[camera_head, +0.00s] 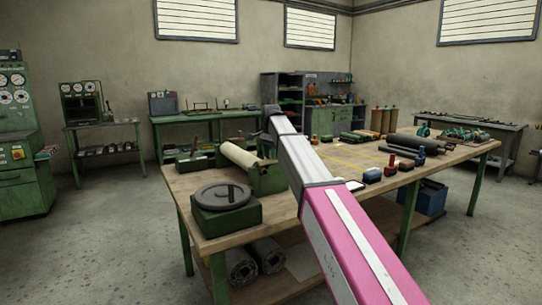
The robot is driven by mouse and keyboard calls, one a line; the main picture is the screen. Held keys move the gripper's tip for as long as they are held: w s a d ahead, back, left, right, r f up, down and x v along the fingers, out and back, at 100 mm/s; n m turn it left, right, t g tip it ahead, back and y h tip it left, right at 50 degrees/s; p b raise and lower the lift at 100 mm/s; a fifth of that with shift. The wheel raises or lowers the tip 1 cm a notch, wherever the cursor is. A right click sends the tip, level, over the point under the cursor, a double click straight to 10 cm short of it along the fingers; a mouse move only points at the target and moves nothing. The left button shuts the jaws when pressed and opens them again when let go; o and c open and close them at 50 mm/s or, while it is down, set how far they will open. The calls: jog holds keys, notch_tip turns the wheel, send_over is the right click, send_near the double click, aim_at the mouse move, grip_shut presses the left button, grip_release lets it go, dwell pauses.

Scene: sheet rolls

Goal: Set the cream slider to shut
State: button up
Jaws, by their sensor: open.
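I cannot make out a cream slider for certain. A cream-coloured roll (243,156) lies slanted at the left of the wooden table, against a green box-like stand (268,180). My gripper (268,128) is the dark end of my pink and white arm. It appears above and behind the roll's right end, small and partly hidden by the arm. It is open, and I see nothing held in it. My arm crosses the table's middle and hides part of its top.
The wooden table (228,243) holds a green block with a dark round disc (222,196) at its front left. Green benches (205,116) line the back wall. Floor at left is clear.

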notch_tip(320, 180, up, 10)
jog(key=shift+r, duration=0.15)
dwell(0.3)
